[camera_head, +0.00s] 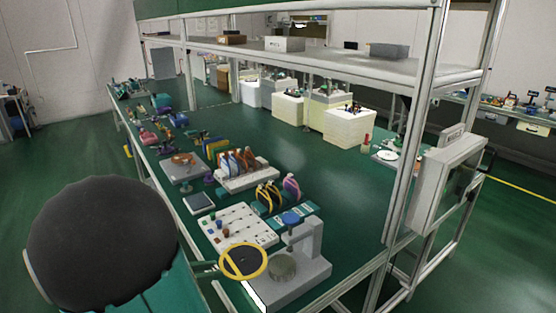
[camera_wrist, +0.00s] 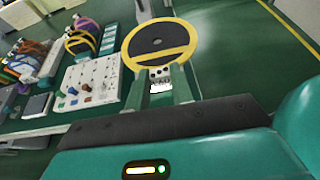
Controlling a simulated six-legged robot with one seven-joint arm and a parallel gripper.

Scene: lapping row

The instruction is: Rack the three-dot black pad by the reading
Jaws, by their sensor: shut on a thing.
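A round black pad with a yellow rim (camera_head: 243,262) is held out beside the near end of the long green bench. In the wrist view the black pad (camera_wrist: 158,38) stands in front of my gripper (camera_wrist: 168,84), which is shut on its lower tab. The tab (camera_wrist: 160,73) bears small dark dots, too small to count surely. A grey gauge stand (camera_head: 305,250) with a blue top and a round grey plate is just right of the pad. A white rack (camera_head: 247,181) holds several upright coloured pads. No reading is legible.
A white board (camera_head: 237,228) with coloured pegs lies left of the gauge stand. Yellow-rimmed and purple pads (camera_head: 291,187) stand behind it. A small dark-topped device (camera_head: 199,202) sits left. A shelf post (camera_head: 408,150) and grey box (camera_head: 447,185) bound the right side.

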